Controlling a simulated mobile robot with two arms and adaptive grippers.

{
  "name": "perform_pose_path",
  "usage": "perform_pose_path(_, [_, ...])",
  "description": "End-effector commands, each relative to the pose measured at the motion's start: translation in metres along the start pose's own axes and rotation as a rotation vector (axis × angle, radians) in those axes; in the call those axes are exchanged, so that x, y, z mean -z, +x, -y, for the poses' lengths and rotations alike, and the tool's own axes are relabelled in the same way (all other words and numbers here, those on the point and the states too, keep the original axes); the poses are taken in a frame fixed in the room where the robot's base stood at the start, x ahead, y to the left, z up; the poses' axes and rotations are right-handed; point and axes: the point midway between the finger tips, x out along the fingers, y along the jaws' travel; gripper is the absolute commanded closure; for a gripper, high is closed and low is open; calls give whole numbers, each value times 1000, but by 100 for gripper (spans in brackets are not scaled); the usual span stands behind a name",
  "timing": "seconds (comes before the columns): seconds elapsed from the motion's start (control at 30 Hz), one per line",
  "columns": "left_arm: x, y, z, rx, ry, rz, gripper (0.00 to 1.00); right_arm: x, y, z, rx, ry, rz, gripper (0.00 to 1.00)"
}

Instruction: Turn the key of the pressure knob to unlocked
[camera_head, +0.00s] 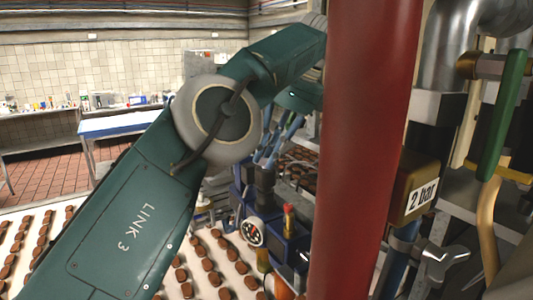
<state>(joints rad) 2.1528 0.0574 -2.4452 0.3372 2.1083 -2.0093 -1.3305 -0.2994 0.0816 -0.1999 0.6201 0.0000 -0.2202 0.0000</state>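A blue pressure unit (290,250) stands low in the middle, left of the red column. A round white gauge (252,232) sits on its front. A dark, knob-like top (262,176) rises above the gauge; I cannot tell whether it is the pressure knob. A small red and yellow piece (289,220) stands upright beside it. No key or lock position can be made out. My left arm reaches from the lower left over the unit and bends down behind the column. My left gripper (275,143) seems to hang above the unit, small and partly hidden; its fingers are unclear. My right gripper does not show.
A thick red column (364,150) blocks the view right of centre. Right of it are a yellow "2 bar" block (413,190), a metal wing handle (440,258), pipes and a green lever (502,115). Rows of brown biscuits lie on a white belt (215,285) below.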

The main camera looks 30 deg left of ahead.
Motion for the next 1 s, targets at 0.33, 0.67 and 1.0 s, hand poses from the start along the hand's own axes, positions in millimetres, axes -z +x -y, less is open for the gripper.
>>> perform_pose_path(0.33, [0,0,-1,22,62,-4,83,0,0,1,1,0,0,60])
perform_pose_path(0.67, [0,2,-2,85,219,-4,83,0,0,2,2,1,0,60])
perform_pose_path(1.0, [-3,2,-4,204,497,-4,83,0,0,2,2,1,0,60])
